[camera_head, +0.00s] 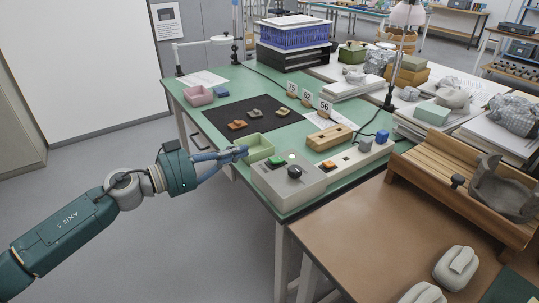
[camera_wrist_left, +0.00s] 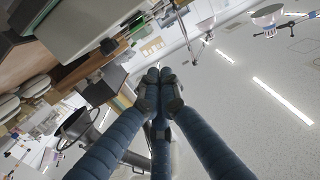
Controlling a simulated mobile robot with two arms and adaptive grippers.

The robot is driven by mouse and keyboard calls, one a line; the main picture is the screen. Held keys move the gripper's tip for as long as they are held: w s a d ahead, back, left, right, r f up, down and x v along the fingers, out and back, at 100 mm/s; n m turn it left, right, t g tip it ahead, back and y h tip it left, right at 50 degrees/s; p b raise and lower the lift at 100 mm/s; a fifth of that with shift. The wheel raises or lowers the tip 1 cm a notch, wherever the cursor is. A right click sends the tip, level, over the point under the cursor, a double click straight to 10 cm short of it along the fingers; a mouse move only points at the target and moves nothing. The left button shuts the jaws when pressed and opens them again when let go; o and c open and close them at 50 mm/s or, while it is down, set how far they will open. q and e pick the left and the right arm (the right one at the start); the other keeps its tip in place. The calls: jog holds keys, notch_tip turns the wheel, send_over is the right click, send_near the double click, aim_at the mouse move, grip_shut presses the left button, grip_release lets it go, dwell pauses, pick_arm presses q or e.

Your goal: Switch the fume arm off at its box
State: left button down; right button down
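A grey control box (camera_head: 305,188) stands at the near corner of the green-topped bench. On its top are a green button (camera_head: 276,160), a pale round spot (camera_head: 292,157) and a black knob (camera_head: 294,172). I cannot tell for sure whether this is the fume arm's box. A pale hood (camera_head: 407,14) hangs at the top, above a dark post. My left gripper (camera_head: 243,151) is left of the box, beside a light green tray, apart from the button and knob. In the left wrist view its fingertips (camera_wrist_left: 159,76) are together, with nothing seen between them. My right gripper is out of view.
The light green tray (camera_head: 259,148) sits behind the box. A wooden block (camera_head: 329,137) and a pale strip (camera_head: 355,160) with small blocks lie to its right. A dark mat (camera_head: 250,120) holds several sherds. A brown table (camera_head: 400,225) stands at front right. The floor at left is clear.

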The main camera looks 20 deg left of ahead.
aim_at(267, 166)
pick_arm(q)
jog(key=shift+w, duration=0.15)
